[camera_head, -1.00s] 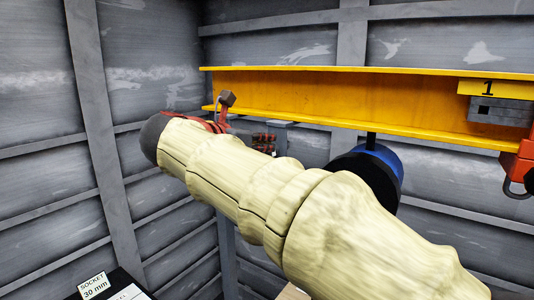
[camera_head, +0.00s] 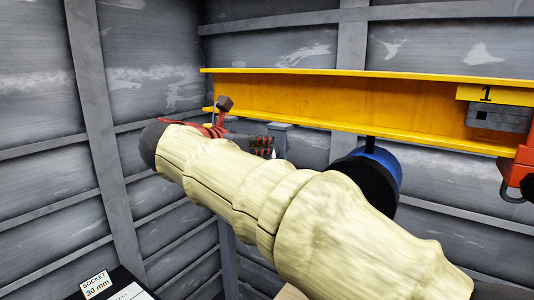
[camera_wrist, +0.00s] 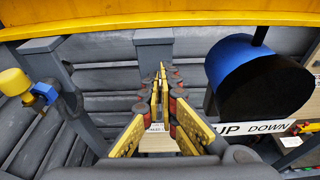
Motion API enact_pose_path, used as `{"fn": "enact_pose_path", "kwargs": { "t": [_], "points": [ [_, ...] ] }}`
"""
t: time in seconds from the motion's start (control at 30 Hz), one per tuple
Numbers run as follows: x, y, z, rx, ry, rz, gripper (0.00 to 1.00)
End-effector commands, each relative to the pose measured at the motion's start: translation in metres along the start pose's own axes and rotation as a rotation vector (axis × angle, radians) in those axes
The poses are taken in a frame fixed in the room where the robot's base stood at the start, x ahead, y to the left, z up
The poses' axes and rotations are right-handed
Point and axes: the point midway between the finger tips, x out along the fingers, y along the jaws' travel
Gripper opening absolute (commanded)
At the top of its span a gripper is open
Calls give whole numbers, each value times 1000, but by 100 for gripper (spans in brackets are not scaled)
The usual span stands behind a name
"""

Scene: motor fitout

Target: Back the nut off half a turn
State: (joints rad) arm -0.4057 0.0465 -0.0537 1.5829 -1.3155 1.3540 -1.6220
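No nut can be made out in either view. My gripper (camera_wrist: 161,95) reaches forward in the wrist view, its yellow-padded fingers on both sides of a narrow, empty gap. In the head view my gripper (camera_head: 266,147) shows small and dark red beyond my pale-sleeved arm, below the yellow beam. A blue and black cylinder, perhaps the motor (camera_head: 371,176), hangs under the beam. It also shows in the wrist view (camera_wrist: 235,60), to the right of the fingers and apart from them. My arm hides part of it in the head view.
The yellow beam (camera_head: 330,102) spans the upper head view. A grey post (camera_wrist: 155,50) stands behind the fingers. An UP DOWN label (camera_wrist: 252,128) lies below the cylinder. A yellow and blue item (camera_wrist: 25,85) is at left. A "SOCKET 30 mm" sign (camera_head: 96,285) stands at lower left.

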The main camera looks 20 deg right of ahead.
Motion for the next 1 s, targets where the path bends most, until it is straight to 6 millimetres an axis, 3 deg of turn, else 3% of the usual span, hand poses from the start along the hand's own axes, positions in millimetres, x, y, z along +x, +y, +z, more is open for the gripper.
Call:
{"fn": "enact_pose_path", "kwargs": {
  "t": [1.0],
  "points": [
    [0, 13, 0, -2, 1, 1, 0]
  ]
}}
